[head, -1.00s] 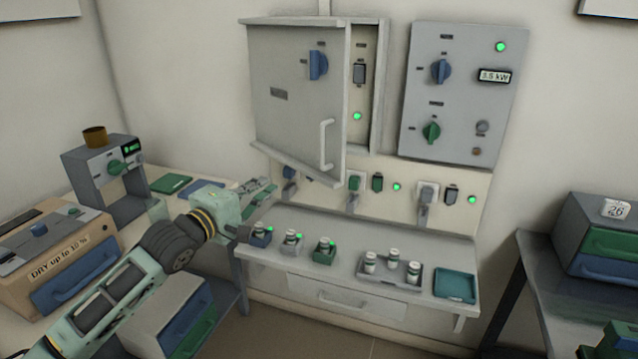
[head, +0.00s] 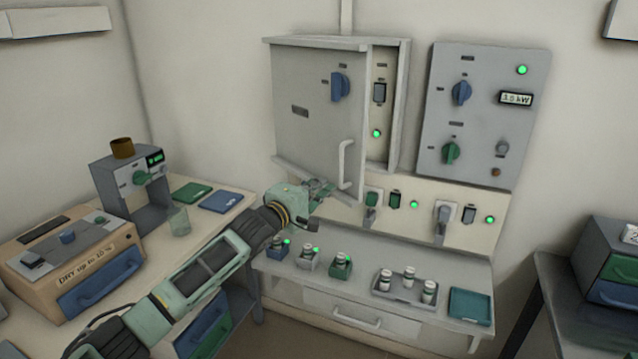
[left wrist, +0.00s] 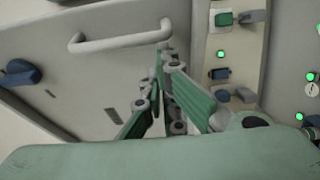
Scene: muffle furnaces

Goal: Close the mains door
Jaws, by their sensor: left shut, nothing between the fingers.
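The mains door (head: 312,130) is a grey panel on the wall cabinet, with a blue knob (head: 340,87) and a pale vertical handle (head: 345,164). It stands partly open, swung out from the cabinet (head: 385,140), whose strip with a switch and green lamp shows at its right. My left gripper (head: 322,188) is shut and empty at the door's lower edge, below and left of the handle. In the left wrist view the gripper (left wrist: 166,58) is in front of the door (left wrist: 95,90), near the handle (left wrist: 120,36). I cannot tell whether it touches. My right gripper is not in view.
A control panel (head: 484,115) is right of the cabinet. Below are sockets with plugs (head: 441,218) and a shelf (head: 385,255) with several small jars and a teal tray (head: 470,306). A furnace (head: 136,180) and a brown box unit (head: 75,260) stand on the left bench.

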